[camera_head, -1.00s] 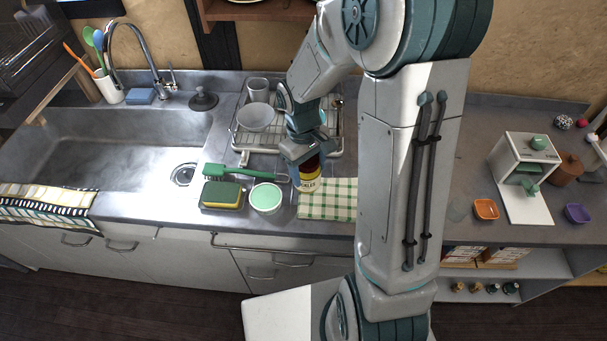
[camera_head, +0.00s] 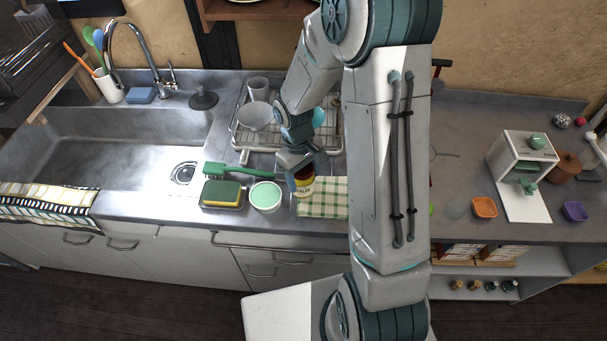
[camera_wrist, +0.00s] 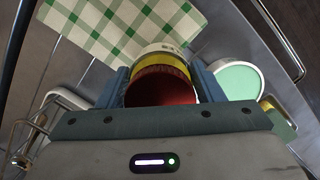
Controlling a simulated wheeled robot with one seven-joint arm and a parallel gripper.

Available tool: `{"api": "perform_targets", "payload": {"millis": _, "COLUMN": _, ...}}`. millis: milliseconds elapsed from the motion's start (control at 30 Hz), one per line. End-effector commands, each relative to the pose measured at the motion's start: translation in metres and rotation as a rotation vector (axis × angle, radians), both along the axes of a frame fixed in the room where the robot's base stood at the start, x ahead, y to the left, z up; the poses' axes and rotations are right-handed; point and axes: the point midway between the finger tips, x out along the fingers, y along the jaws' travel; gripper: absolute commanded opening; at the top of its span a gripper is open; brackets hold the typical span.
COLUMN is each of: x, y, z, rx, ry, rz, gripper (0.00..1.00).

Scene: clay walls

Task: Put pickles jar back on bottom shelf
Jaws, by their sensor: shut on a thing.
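The pickles jar (camera_head: 305,184) has a dark red lid, a yellow band and a white label with dark lettering. My gripper (camera_head: 300,162) is shut on it from above, beside the checked cloth on the counter. In the wrist view the jar (camera_wrist: 162,75) sits between the two blue fingers of my gripper (camera_wrist: 163,88), lid towards the camera. I cannot tell whether its base touches the counter. The open lower shelf (camera_head: 470,292) shows below the counter at the right, holding several small dark bottles. My arm hides part of the shelving.
A green-and-white checked cloth (camera_head: 322,204), a round mint-topped container (camera_head: 265,196), a sponge (camera_head: 222,194) and a green brush (camera_head: 232,169) lie close by. A dish rack (camera_head: 240,140) stands behind. At the right are an orange bowl (camera_head: 485,207) and a white machine (camera_head: 523,158).

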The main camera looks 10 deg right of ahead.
Motion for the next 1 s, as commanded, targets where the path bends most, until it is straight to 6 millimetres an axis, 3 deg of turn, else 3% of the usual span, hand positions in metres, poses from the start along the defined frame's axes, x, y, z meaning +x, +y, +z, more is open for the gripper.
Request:
{"api": "perform_targets", "payload": {"millis": 133, "x": -0.002, "y": 0.000, "z": -0.009, "rx": 0.000, "ry": 0.006, "rz": 0.000, "gripper": 0.19}}
{"api": "perform_targets", "payload": {"millis": 267, "x": -0.003, "y": 0.000, "z": -0.015, "rx": 0.000, "ry": 0.008, "rz": 0.000, "gripper": 0.00}}
{"api": "perform_targets", "payload": {"millis": 367, "x": -0.003, "y": 0.000, "z": -0.015, "rx": 0.000, "ry": 0.010, "rz": 0.000, "gripper": 0.00}}
{"api": "perform_targets", "payload": {"millis": 400, "x": -0.004, "y": 0.000, "z": -0.016, "rx": 0.001, "ry": 0.012, "rz": 0.000, "gripper": 0.63}}
{"api": "perform_targets", "payload": {"millis": 467, "x": -0.004, "y": 0.000, "z": -0.016, "rx": 0.000, "ry": 0.013, "rz": 0.000, "gripper": 0.80}}
{"api": "perform_targets", "payload": {"millis": 767, "x": -0.002, "y": 0.000, "z": -0.012, "rx": 0.000, "ry": 0.006, "rz": 0.000, "gripper": 0.83}}
{"api": "perform_targets", "payload": {"millis": 1000, "x": 0.000, "y": 0.000, "z": 0.008, "rx": 0.000, "ry": 0.000, "rz": -0.001, "gripper": 0.83}}
